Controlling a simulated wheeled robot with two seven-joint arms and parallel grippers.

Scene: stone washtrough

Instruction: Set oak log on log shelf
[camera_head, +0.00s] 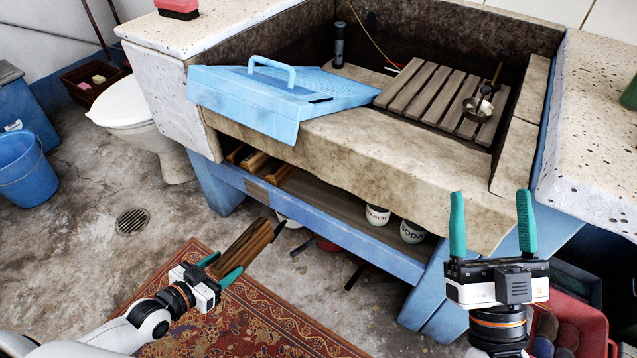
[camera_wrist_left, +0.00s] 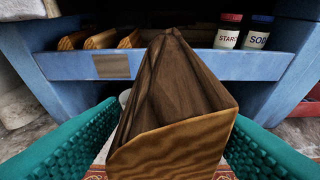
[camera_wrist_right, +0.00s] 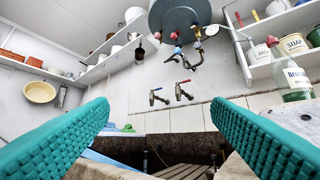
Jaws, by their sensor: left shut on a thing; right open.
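The oak log (camera_head: 243,250) is a split brown piece with dark bark. My left gripper (camera_head: 222,275) is shut on its near end and holds it in front of the shelf, above the rug. In the left wrist view the log (camera_wrist_left: 172,135) lies between the green fingers, its pale cut end facing the camera. The blue log shelf (camera_head: 330,205) is under the stone trough, with several split logs (camera_head: 258,165) at its left end. These logs also show in the left wrist view (camera_wrist_left: 100,39). My right gripper (camera_head: 492,225) is open and empty, fingers up, before the trough's right part.
White jars (camera_head: 412,232) stand on the shelf's right part; bare board lies between them and the logs. A blue lid-like box (camera_head: 275,98) rests on the trough rim above. A patterned rug (camera_head: 240,320) covers the floor. A red crate (camera_head: 575,330) is at lower right.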

